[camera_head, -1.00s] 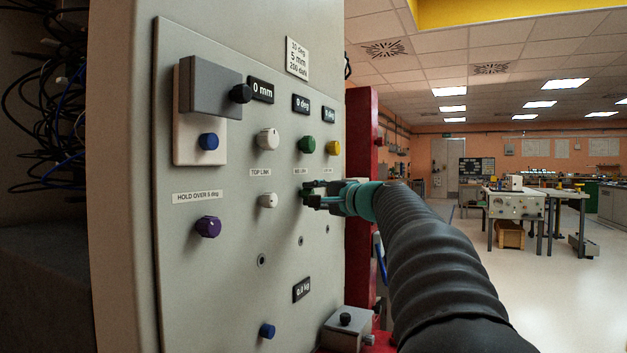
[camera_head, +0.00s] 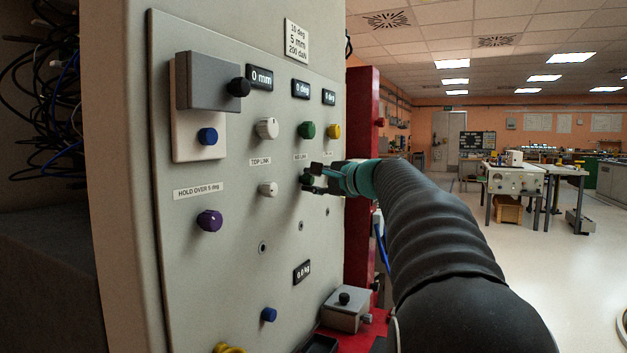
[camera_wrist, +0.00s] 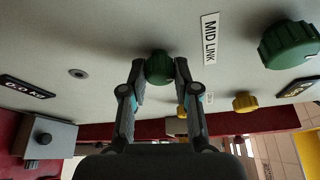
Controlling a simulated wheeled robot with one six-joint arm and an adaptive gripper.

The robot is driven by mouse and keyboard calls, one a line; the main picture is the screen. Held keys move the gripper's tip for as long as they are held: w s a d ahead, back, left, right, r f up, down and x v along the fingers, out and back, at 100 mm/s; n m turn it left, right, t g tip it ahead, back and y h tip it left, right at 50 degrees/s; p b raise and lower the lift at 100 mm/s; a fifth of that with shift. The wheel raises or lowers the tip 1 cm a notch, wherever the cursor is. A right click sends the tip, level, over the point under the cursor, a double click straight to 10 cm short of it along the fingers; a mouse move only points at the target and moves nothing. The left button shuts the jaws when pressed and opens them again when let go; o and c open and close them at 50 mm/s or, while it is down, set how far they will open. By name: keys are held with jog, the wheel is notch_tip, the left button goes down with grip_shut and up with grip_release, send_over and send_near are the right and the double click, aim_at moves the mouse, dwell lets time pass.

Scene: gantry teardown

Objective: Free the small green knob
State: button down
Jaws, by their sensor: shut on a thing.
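The small green knob (camera_wrist: 159,67) is on the grey panel, between the two fingertips of my gripper (camera_wrist: 160,78) in the wrist view. The fingers are shut on it, one on each side. In the head view my gripper (camera_head: 311,181) reaches the panel below the MID LINK label, and the small green knob (camera_head: 307,178) is partly hidden by the fingers. The MID LINK label (camera_wrist: 210,39) is beside the knob in the wrist view. A larger green knob (camera_head: 307,130) sits above that label and also shows in the wrist view (camera_wrist: 290,44).
White knobs (camera_head: 267,128), a yellow knob (camera_head: 333,131), a purple knob (camera_head: 209,220) and blue knobs (camera_head: 269,314) stick out around it. A grey box (camera_head: 346,312) with a black knob is below. A red post (camera_head: 361,235) stands right of the panel. Open floor lies further right.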

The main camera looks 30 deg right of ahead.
jog(key=c, duration=0.9)
grip_release()
jog(key=shift+o, duration=0.2)
jog(key=v, duration=1.2)
